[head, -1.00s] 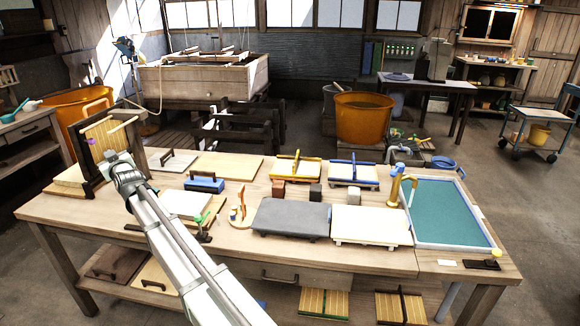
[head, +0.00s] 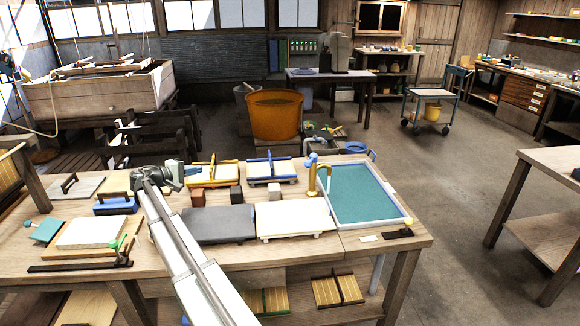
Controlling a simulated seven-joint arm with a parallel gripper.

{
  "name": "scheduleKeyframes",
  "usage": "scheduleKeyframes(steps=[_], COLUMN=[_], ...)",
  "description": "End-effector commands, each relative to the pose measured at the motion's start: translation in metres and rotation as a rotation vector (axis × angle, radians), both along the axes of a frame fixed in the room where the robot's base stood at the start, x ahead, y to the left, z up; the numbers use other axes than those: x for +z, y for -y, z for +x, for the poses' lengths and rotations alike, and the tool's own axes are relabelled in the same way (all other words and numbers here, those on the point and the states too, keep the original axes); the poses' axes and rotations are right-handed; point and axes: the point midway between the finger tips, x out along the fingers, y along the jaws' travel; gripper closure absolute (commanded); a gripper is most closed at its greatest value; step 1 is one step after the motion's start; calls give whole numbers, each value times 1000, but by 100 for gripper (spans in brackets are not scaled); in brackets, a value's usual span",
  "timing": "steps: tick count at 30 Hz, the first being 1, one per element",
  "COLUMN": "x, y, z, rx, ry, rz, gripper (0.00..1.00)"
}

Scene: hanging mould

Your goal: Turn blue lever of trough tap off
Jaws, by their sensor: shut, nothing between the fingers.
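The brass trough tap (head: 313,182) stands at the left rim of the trough (head: 348,222), which shows a teal surface. Its blue lever (head: 312,160) is at the top of the tap and looks small, so its exact angle is hard to tell. My gripper (head: 186,171) is shut and empty over the back left part of the bench. It is well to the left of the tap and apart from the lever.
Two framed moulds, one yellow-edged (head: 213,171) and one blue-edged (head: 270,168), stand between my gripper and the tap. Small blocks, a grey slab (head: 218,224) and a white slab (head: 295,221) lie in front. A green-knobbed piece (head: 122,250) stands front left.

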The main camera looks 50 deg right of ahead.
Motion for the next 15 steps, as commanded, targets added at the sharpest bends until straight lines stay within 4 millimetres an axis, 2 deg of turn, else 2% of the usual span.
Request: scheduleKeyframes(steps=[1, 6, 9, 12, 15], x=[1, -6, -18, -28, -37], y=[32, 108, 145, 174, 193], z=[-20, -75, -100, -121, -136], rx=[-101, -347, -447, -521, -569], ry=[-32, -105, -135, -160, -176], rz=[-57, -193, -239, -270, -291], gripper=[100, 100, 100, 100, 100])
